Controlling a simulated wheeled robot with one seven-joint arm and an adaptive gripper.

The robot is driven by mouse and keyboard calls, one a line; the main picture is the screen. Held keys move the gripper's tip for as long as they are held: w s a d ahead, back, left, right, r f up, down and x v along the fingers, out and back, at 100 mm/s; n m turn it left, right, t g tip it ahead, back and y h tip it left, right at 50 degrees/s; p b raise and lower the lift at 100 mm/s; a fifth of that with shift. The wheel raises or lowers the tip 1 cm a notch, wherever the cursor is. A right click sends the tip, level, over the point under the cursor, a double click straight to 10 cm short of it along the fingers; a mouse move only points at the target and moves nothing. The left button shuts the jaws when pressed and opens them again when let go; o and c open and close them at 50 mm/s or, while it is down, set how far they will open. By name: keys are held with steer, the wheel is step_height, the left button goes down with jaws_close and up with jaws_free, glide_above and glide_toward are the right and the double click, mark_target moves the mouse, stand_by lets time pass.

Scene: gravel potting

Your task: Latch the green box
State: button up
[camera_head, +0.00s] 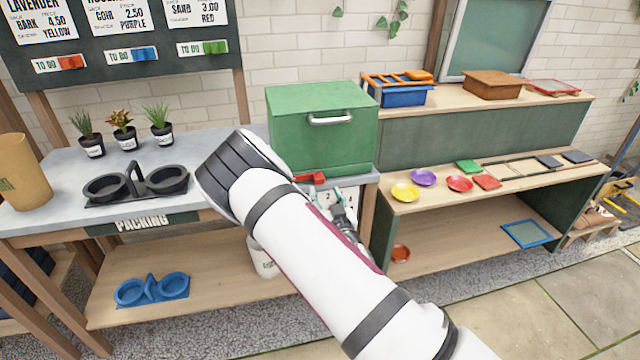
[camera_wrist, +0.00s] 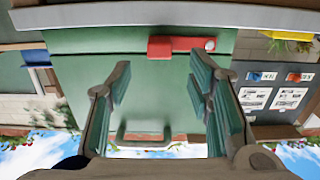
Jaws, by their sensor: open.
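The green box (camera_head: 318,140) stands on the right end of the grey bench with its lid down. A metal handle (camera_head: 330,118) is on its upper front. A red latch lever (camera_head: 312,178) lies level along the box's lower front edge. In the wrist view, which looks upside down, the green box (camera_wrist: 145,100) fills the middle, with the red latch (camera_wrist: 180,46) near the top and a round pivot at its right end. My gripper (camera_wrist: 160,75) is open and empty, its fingers apart in front of the box. In the head view my gripper (camera_head: 344,212) is partly hidden by my arm.
A double black pot carrier (camera_head: 137,185) and several small potted plants (camera_head: 122,132) stand left on the bench. A wooden shelf unit (camera_head: 450,190) with coloured saucers is close on the right. A white container (camera_head: 262,258) is under the bench, partly behind my arm.

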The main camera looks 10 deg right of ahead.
mark_target(320, 181)
steer(key=w, duration=0.7)
steer(key=shift+b, duration=0.3)
jaws_close()
